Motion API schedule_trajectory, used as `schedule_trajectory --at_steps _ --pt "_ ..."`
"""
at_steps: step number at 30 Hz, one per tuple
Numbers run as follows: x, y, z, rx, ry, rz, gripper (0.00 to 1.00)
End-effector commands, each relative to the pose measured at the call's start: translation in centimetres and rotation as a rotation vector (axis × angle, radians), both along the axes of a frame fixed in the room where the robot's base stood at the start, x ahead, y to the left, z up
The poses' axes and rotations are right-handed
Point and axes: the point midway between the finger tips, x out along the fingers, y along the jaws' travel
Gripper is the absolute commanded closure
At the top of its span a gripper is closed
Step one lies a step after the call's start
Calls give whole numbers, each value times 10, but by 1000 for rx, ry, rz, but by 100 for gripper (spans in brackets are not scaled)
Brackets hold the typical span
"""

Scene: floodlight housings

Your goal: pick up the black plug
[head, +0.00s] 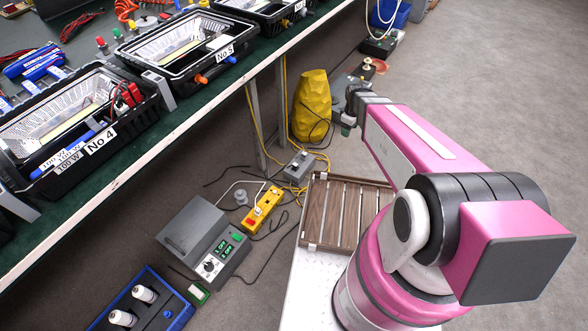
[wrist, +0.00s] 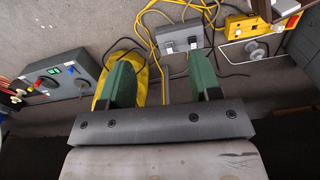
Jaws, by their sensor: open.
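I cannot single out a black plug in either view. Black cables run over the floor around a grey socket box (head: 298,167), which also shows at the top of the wrist view (wrist: 180,40). My gripper (wrist: 161,76) is open, its two green fingers apart with nothing between them. In the head view my gripper (head: 347,124) hangs in front of the bench, right of a yellow sack (head: 312,108), and is partly hidden by my arm.
A green-topped bench (head: 190,108) holds floodlight housings No 4 (head: 60,125) and No 5 (head: 185,45). On the floor stand a grey control box (head: 195,232), a yellow switch box (head: 262,208) and a blue crate (head: 150,285). Open grey floor (head: 480,90) lies at right.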

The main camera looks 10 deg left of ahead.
Motion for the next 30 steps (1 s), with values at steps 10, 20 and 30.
schedule_trajectory --at_steps 10,20,30 --pt "37 144 -145 -1 4 993 43" --pt "27 224 -229 -3 3 1584 43" --pt "25 231 -264 -2 4 1651 43"
